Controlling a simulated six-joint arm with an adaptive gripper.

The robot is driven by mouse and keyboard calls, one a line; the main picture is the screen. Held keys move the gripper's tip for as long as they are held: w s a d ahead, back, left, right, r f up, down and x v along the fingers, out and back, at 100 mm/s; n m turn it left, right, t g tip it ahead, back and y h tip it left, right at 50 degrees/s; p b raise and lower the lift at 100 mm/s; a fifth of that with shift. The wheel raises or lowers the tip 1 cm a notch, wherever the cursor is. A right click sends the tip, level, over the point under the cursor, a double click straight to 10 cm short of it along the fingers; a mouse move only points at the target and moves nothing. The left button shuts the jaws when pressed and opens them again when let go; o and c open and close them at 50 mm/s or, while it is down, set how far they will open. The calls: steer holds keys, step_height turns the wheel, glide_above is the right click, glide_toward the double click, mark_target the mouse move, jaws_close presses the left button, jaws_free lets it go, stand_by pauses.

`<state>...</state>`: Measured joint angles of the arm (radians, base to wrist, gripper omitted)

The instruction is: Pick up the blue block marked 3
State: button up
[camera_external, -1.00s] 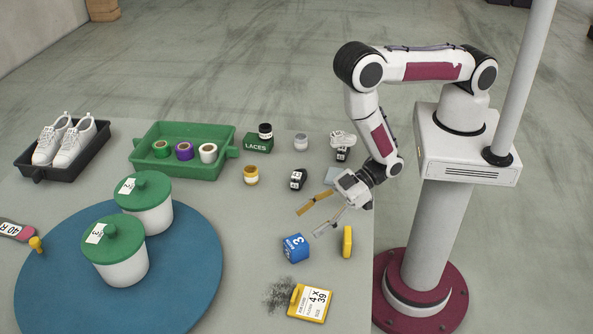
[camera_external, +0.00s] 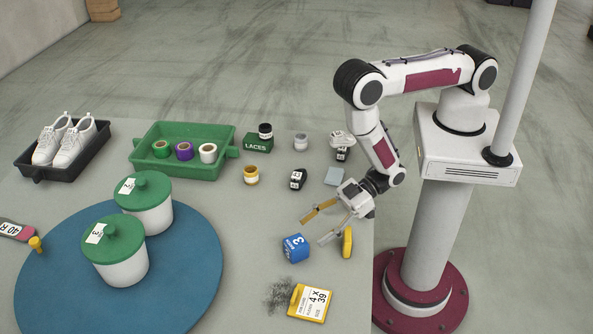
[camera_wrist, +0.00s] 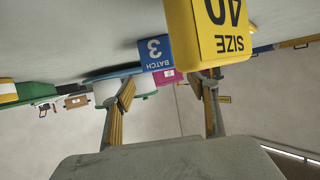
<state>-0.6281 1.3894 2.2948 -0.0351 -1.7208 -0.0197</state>
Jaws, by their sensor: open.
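The blue block marked 3 (camera_external: 295,248) sits on the grey table, left of an upright yellow block (camera_external: 347,242). My gripper (camera_external: 312,230) is open and empty, just above and behind the blue block in the external view. In the wrist view, the blue block (camera_wrist: 155,54) shows upside down with "3" and "BATCH" on its face. The yellow block, marked "SIZE 40" (camera_wrist: 215,30), is nearer the camera and covers part of the view beside it. My open fingers (camera_wrist: 168,88) reach toward the blocks, with nothing between them.
A yellow tag marked 4 x 39 (camera_external: 311,303) lies in front, beside a dark smudge (camera_external: 279,294). A blue round mat (camera_external: 190,290) with two green-lidded pots stands left. Table is clear between mat and blue block.

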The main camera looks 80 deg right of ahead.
mark_target(299, 240)
steer(key=shift+w+a+f, duration=0.2)
steer(key=shift+w+a, duration=0.15)
steer(key=shift+w, duration=0.05)
steer(key=shift+x, duration=2.6)
steer(key=shift+d+f, duration=0.1)
steer(key=c, duration=1.3)
